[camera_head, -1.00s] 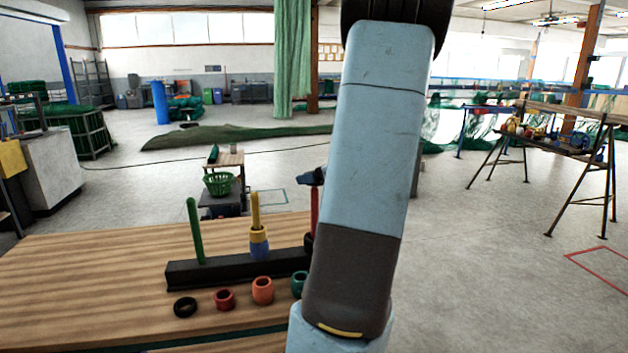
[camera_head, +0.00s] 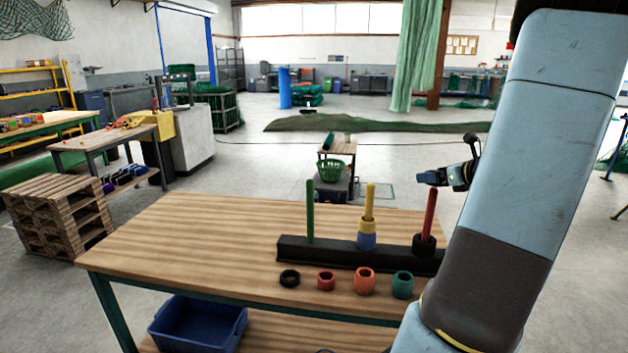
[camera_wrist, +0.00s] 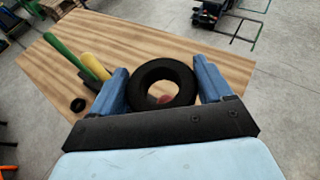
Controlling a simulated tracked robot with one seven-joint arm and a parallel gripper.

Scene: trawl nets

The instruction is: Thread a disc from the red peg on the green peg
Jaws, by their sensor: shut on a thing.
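My gripper (camera_head: 431,178) is shut on a black disc (camera_wrist: 135,90), held between its blue fingers in the wrist view. The gripper is at the top of the red peg (camera_head: 430,212). A bit of red shows through the disc's hole in the wrist view; I cannot tell whether the disc is clear of the peg's tip. Another black disc (camera_head: 424,246) sits low around the red peg. The green peg (camera_head: 310,212) stands bare at the left of the black base (camera_head: 330,252); it also shows in the wrist view (camera_wrist: 63,50). The middle yellow peg (camera_head: 370,196) carries yellow and blue discs.
Loose rings lie in front of the base: black (camera_head: 289,279), red (camera_head: 326,281), orange (camera_head: 365,281) and teal (camera_head: 403,284). The wooden table (camera_head: 190,240) is clear at the left. A blue bin (camera_head: 198,325) is below it. A pallet stack (camera_head: 58,215) stands left.

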